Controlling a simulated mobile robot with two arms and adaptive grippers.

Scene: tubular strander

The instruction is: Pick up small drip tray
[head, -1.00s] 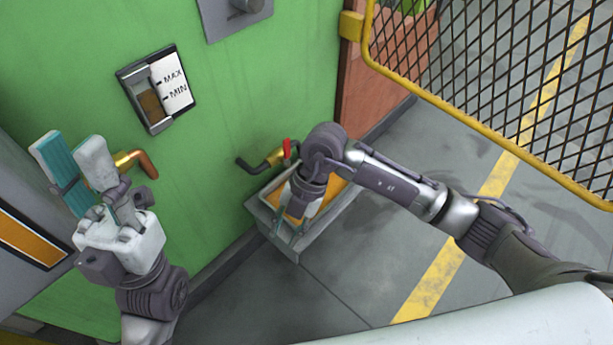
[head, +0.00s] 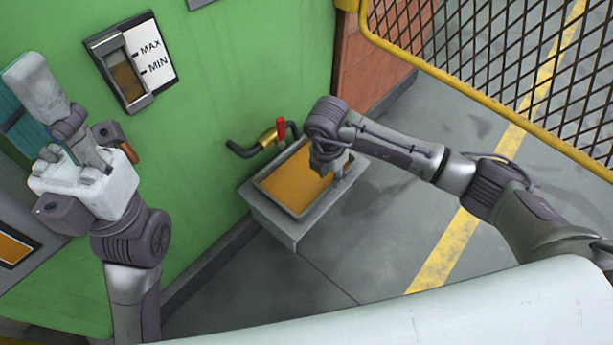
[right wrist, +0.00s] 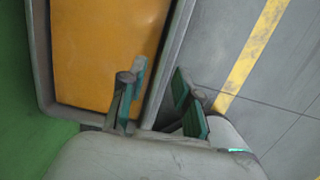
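The small drip tray (head: 272,195) is a grey rectangular pan with flat orange-amber contents. It sits level on a grey block against the green wall, below a small tap. My right gripper (head: 338,172) is at the tray's right rim, pointing down. In the right wrist view, the open fingers of my right gripper (right wrist: 160,92) are on either side of the tray's rim (right wrist: 172,60), one over the inside and one outside. Whether they touch the rim is unclear. My left gripper (head: 20,92) is raised at far left, open and empty, its fingers partly overlapping.
The tap with a red lever (head: 281,130) stands just behind the tray, close to its back edge. A yellow-framed mesh guard (head: 490,85) is at upper right. A MAX/MIN level gauge (head: 130,65) is on the wall. Grey floor to the right is free.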

